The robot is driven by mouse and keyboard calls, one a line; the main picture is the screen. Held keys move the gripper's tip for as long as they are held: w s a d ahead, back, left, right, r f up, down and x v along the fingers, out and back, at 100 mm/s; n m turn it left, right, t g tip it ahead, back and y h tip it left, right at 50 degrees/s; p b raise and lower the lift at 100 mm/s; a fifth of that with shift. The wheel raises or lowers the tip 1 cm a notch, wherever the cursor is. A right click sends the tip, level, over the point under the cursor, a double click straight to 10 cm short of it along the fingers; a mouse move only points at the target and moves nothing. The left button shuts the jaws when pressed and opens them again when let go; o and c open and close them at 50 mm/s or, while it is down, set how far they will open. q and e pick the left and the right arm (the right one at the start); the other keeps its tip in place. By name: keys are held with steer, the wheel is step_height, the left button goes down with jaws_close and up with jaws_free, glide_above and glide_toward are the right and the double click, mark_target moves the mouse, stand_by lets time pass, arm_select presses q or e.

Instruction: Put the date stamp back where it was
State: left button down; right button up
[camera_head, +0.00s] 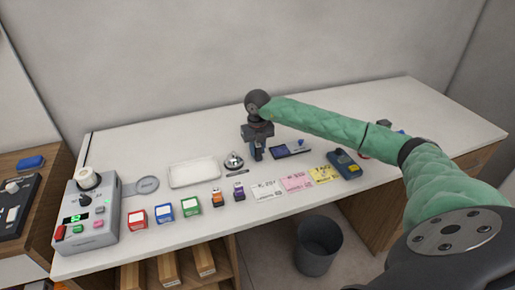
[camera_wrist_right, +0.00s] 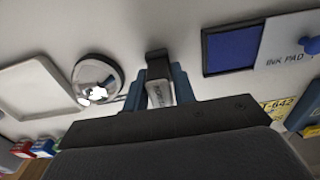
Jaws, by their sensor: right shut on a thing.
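My right gripper (camera_head: 257,152) reaches down over the white counter, between the silver bell and the ink pad. In the right wrist view its two blue fingers (camera_wrist_right: 163,88) are shut on a small dark and grey item with lettering, which looks like the date stamp (camera_wrist_right: 160,93). In the head view the fingers and wrist mostly hide it. I cannot tell whether it touches the counter. The open ink pad (camera_head: 291,149) lies just right of the gripper; its blue pad (camera_wrist_right: 232,50) shows in the wrist view. My left gripper is not in view.
The bell (camera_head: 233,161) and a white tray (camera_head: 195,173) stand left of the gripper. Coloured boxes, small bottles and paper slips (camera_head: 268,190) line the front. A blue handheld device (camera_head: 344,163) lies to the right. The counter (camera_head: 190,138) behind is clear.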

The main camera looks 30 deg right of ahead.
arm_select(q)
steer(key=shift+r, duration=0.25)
arm_select(e)
steer(key=shift+f, duration=0.1)
steer(key=o, duration=0.8)
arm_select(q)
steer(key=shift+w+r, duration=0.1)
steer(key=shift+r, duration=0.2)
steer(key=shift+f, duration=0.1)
arm_select(e)
steer(key=shift+r, duration=0.4)
steer(key=shift+r+b, duration=0.3)
step_height(320, 180, up, 3)
steer(key=shift+f+b, duration=0.1)
steer(key=shift+b, duration=0.45)
arm_select(q)
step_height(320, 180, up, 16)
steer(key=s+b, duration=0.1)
steer(key=b, duration=0.1)
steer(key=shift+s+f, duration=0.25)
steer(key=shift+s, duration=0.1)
arm_select(e)
step_height(320, 180, up, 8)
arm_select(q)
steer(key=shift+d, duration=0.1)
